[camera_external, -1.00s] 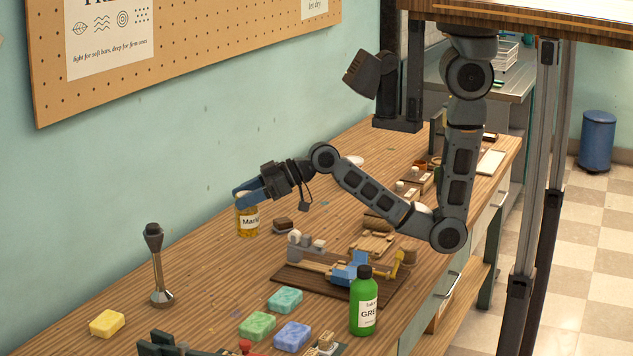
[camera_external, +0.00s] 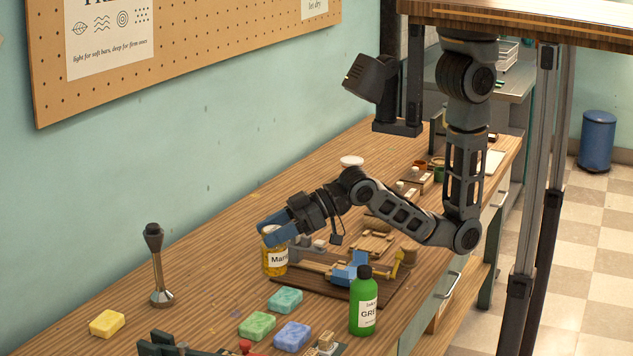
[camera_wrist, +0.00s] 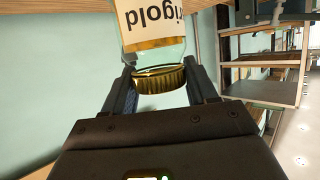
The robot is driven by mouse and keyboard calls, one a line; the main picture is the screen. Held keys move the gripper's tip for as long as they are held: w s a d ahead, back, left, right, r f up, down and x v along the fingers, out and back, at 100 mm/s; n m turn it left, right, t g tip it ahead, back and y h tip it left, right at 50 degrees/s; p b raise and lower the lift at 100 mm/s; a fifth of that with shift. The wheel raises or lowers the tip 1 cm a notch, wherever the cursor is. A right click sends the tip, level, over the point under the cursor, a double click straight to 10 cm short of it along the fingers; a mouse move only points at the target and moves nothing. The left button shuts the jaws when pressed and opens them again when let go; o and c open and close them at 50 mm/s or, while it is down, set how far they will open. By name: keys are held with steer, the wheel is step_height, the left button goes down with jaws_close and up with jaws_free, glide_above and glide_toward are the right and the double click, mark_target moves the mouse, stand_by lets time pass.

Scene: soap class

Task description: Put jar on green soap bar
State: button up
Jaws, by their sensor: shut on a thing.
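The jar (camera_external: 275,262) has amber contents, a gold lid and a white label reading "Mari…". My gripper (camera_external: 272,235) is shut on it near the lid. The jar looks upright; I cannot tell how far it is above the table. In the wrist view the jar's gold lid (camera_wrist: 160,80) sits between the two fingers (camera_wrist: 160,92), with the label upside down. The green soap bar (camera_external: 257,326) lies flat on the table, nearer the camera than the jar and slightly left. Its top is bare.
A teal bar (camera_external: 285,300) and a blue bar (camera_external: 292,336) lie close by the green one. A green bottle (camera_external: 363,305) stands to the right, a stick blender (camera_external: 158,270) and yellow bar (camera_external: 107,323) to the left. A wooden board with tools (camera_external: 345,275) is right of the jar.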

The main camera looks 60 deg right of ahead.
steer(key=a+f, duration=0.6)
steer(key=f, duration=0.1)
steer(key=shift+s+f+p, duration=0.25)
steer(key=shift+p, duration=0.1)
steer(key=shift+a, duration=0.1)
steer(key=shift+f, duration=0.2)
steer(key=o, duration=1.3)
